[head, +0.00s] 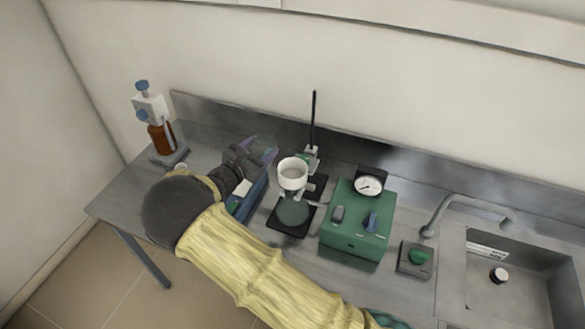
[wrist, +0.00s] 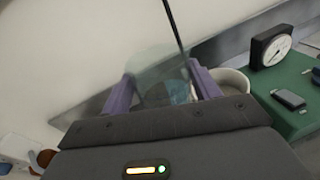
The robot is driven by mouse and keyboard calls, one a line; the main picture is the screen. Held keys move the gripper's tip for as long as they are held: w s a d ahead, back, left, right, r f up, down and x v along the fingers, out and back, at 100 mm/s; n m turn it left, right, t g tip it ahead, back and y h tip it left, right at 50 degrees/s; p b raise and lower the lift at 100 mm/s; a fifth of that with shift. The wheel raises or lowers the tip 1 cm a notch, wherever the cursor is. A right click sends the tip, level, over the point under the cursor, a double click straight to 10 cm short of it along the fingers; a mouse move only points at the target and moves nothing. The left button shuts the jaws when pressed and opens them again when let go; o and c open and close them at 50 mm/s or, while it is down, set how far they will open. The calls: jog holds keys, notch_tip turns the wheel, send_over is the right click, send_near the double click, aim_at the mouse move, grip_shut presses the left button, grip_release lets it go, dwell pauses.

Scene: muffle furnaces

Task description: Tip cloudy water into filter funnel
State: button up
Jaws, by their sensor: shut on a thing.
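My gripper (head: 262,153) is shut on a clear glass vessel, which shows between the purple fingers in the wrist view (wrist: 160,82). In the head view the glass (head: 264,143) is faint and partly hidden by the fingers. The white filter funnel (head: 292,175) stands just right of the gripper, on top of a glass flask (head: 292,211) on a black stand base. In the wrist view the funnel (wrist: 235,84) shows partly behind the right finger. The glass looks raised and apart from the funnel. I cannot tell its tilt or its contents clearly.
A dark stand rod (head: 315,120) rises behind the funnel. A green pump box (head: 356,222) with a gauge (head: 369,185) stands to its right. A sink (head: 515,285) with a tap lies farther right. A brown dispenser bottle (head: 160,138) stands at the left end of the bench.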

jog(key=shift+r+m+b, duration=0.1)
jog(key=shift+m+b, duration=0.6)
jog(key=shift+b, duration=0.3)
dwell(0.4)
dwell(0.6)
jog(key=shift+b, duration=0.35)
jog(key=shift+r+m, duration=0.1)
jog(key=shift+m, duration=0.3)
jog(key=shift+w+d+b, duration=0.1)
jog(key=shift+b, duration=0.25)
jog(key=shift+m+b, duration=0.3)
jog(key=shift+b, duration=0.3)
jog(key=shift+m+y+b, duration=0.4)
jog(key=shift+m+b, duration=0.1)
jog(key=shift+b, duration=0.5)
dwell(0.8)
jog(key=shift+s, duration=0.2)
